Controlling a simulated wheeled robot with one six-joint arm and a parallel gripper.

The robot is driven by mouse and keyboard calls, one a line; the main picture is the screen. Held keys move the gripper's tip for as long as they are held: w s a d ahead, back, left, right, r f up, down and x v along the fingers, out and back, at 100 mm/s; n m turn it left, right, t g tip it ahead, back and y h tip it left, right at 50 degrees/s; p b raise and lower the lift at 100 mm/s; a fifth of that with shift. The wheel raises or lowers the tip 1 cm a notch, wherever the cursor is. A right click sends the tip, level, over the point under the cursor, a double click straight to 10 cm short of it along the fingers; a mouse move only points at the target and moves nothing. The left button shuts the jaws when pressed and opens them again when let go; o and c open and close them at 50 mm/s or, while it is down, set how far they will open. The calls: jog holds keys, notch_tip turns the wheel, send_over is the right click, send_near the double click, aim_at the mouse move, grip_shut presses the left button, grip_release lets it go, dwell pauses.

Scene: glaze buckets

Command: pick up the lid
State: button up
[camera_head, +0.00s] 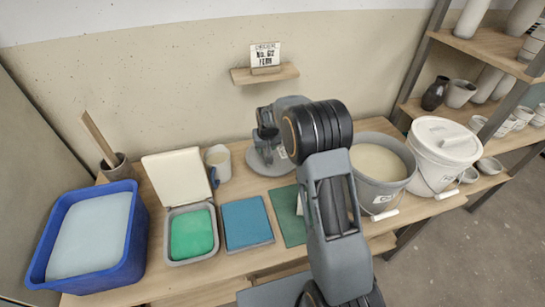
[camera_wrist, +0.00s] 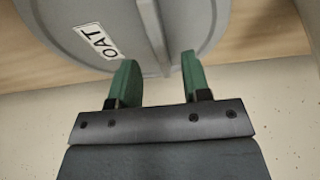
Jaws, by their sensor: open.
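A grey round lid (camera_head: 262,166) lies on the table at the back middle, partly hidden by my arm and gripper. In the wrist view the lid (camera_wrist: 195,25) bears a white label reading "OAT" and a straight raised ridge (camera_wrist: 152,22). My gripper (camera_head: 268,142) is above the lid, pointing down. In the wrist view its green fingers (camera_wrist: 159,62) are apart, one on each side of the ridge, with gaps visible. An open grey bucket (camera_head: 378,163) of cream glaze stands to the right. A white bucket (camera_head: 430,170) beside it has a white lid (camera_head: 445,138) on.
A blue tub (camera_head: 133,235), a grey container (camera_head: 180,262) with green contents, a blue pad (camera_head: 246,222), a green mat (camera_head: 288,215) and a mug (camera_head: 219,163) are on the table (camera_head: 170,285). A small wall shelf (camera_head: 240,77) holds a sign. Pottery shelves (camera_head: 480,52) stand right.

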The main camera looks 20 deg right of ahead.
aim_at(265, 151)
jog(key=shift+x, duration=1.4)
jog(key=shift+f+b, duration=0.25)
jog(key=shift+b, duration=0.05)
grip_shut()
